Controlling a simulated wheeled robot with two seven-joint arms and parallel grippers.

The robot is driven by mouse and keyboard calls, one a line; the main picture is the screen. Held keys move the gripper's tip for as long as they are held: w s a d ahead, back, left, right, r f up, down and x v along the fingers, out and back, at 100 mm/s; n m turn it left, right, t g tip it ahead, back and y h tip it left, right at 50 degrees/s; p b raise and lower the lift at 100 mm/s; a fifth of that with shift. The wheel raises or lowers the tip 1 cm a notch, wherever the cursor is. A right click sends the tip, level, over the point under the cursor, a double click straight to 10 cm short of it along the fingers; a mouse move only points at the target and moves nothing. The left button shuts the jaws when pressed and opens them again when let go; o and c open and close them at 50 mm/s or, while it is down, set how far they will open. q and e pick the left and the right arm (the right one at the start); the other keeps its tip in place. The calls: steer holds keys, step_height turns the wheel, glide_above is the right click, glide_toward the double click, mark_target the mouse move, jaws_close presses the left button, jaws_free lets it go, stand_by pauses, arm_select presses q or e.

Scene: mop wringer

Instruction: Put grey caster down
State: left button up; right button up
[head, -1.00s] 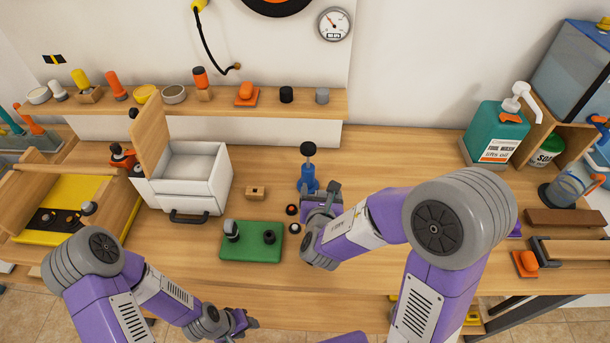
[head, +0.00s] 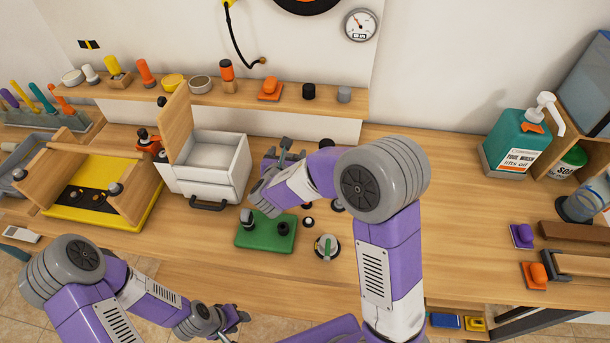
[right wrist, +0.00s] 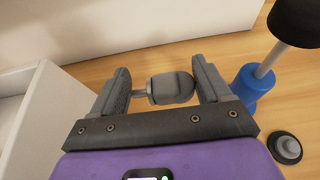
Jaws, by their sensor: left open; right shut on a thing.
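My right gripper (head: 284,154) is at the right side of the white open-topped box (head: 208,162), above the wooden table. In the right wrist view its fingers (right wrist: 165,88) are shut on the grey caster (right wrist: 172,87), a dark grey rounded piece with a thin stem pointing left. The caster is held across the gap, with table and wall behind it. My left gripper (head: 238,318) is open and empty, low at the table's front edge. A green plate (head: 266,243) lies in front of the right gripper, carrying a grey-topped piece (head: 247,217) and a black knob (head: 283,229).
A blue holder with a black-topped rod (right wrist: 250,88) stands close right of the right gripper. A round dial-like piece (head: 327,247) and small round parts (head: 308,222) lie nearby. A yellow tray (head: 70,214) is at the left.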

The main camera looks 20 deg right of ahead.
step_height(320, 180, down, 7)
steer(key=shift+b, duration=0.8)
steer(key=shift+f+b, duration=0.4)
steer(key=shift+b, duration=0.1)
steer(key=o, duration=1)
steer(key=shift+s, duration=0.1)
steer(key=shift+a, duration=0.1)
